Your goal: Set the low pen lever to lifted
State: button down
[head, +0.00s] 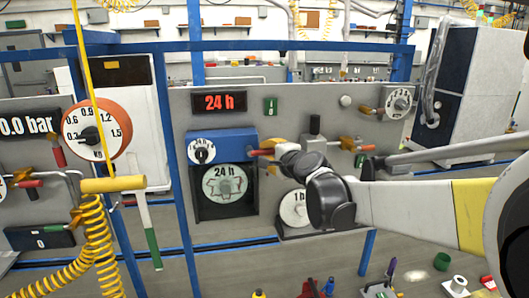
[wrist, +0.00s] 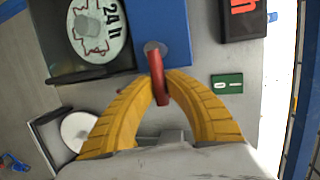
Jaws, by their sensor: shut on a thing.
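A red lever (head: 261,152) sticks out from the right side of a blue housing (head: 240,142) on the grey panel. The housing sits above a 24 h chart disc (head: 224,184) in a dark frame. The lever also shows in the wrist view (wrist: 156,72), on a round grey pivot. My gripper (head: 268,155) has its yellow fingers shut on the lever; in the wrist view the fingers (wrist: 165,85) close around it from both sides. I see no label marking this lever as the low pen lever or naming its positions.
A 1 h disc (head: 294,208) is partly behind my arm. A red 24 h display (head: 219,102) and a small green switch (head: 270,106) are above. Another brass-and-red lever (head: 353,144) is to the right. A coiled yellow hose (head: 95,235) hangs at the left.

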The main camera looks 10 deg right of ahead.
jog(key=c, duration=1.4)
grip_release()
jog(key=v, duration=1.2)
jog(key=s+a+f+n+g+b, duration=0.2)
jog(key=s+f+n+b, duration=0.1)
jog(key=s+f+n, duration=0.3)
jog(key=s+a+f+n+g+b, duration=0.2)
jog(key=s+f+n+g+b, duration=0.1)
jog(key=s+f, duration=0.55)
jog(key=s+d+f+n+g+h+b, duration=0.3)
jog(key=s+d+f+n, duration=0.2)
jog(key=s+f, duration=0.6)
notch_tip(320, 180, down, 2)
jog(key=shift+s+f+n+h, duration=0.15)
jog(key=shift+n+h, duration=0.15)
jog(key=shift+n, duration=0.6)
